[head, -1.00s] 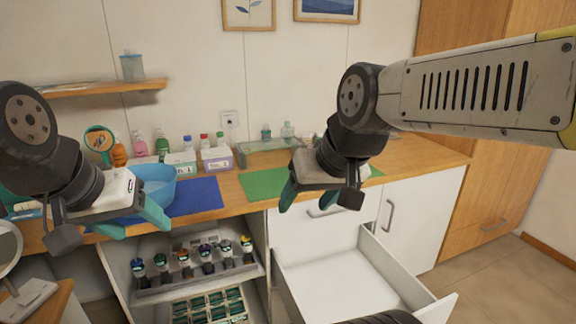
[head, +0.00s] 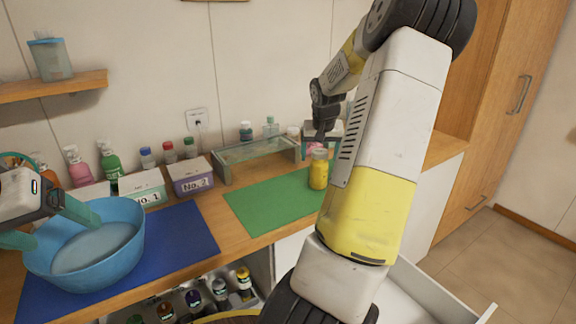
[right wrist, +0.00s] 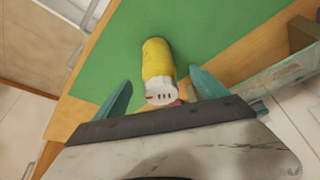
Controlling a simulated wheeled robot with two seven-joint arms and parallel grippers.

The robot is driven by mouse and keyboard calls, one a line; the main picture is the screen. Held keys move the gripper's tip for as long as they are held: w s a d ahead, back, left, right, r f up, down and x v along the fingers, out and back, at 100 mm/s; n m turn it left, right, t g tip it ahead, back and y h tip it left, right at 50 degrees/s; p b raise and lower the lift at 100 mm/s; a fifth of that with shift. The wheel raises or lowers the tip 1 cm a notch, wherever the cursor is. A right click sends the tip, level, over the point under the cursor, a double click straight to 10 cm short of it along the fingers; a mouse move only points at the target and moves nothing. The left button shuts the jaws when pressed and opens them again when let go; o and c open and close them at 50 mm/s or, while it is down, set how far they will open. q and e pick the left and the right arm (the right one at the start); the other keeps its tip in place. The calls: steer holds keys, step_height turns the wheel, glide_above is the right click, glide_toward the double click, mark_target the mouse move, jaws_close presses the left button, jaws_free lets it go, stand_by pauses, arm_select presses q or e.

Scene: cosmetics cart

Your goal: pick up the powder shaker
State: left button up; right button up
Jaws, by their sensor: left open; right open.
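The powder shaker (head: 319,172) is a yellow bottle on the green mat (head: 262,207), right of centre in the head view. In the right wrist view the shaker (right wrist: 157,62) shows its yellow body and a white cap with dark holes. My right gripper (right wrist: 163,90) is open, with one teal finger on each side of the shaker's cap end and a gap on both sides. In the head view my right gripper (head: 322,138) is partly hidden behind my arm. My left gripper (head: 46,226) is open and empty at the left, by the blue bowl.
The blue bowl (head: 128,238) stands on a blue mat (head: 190,240). Boxes No. 1 (head: 143,190) and No. 2 (head: 191,178), bottles and a glass-topped rack (head: 258,152) line the back. An open white drawer (head: 415,300) juts out below the counter.

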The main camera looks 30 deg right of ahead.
mark_target(319, 167)
steer(key=x, duration=0.8)
steer(key=shift+d, duration=0.2)
steer(key=shift+r, duration=0.1)
steer(key=c, duration=1.6)
steer(key=shift+r, duration=0.1)
steer(key=shift+c, duration=0.2)
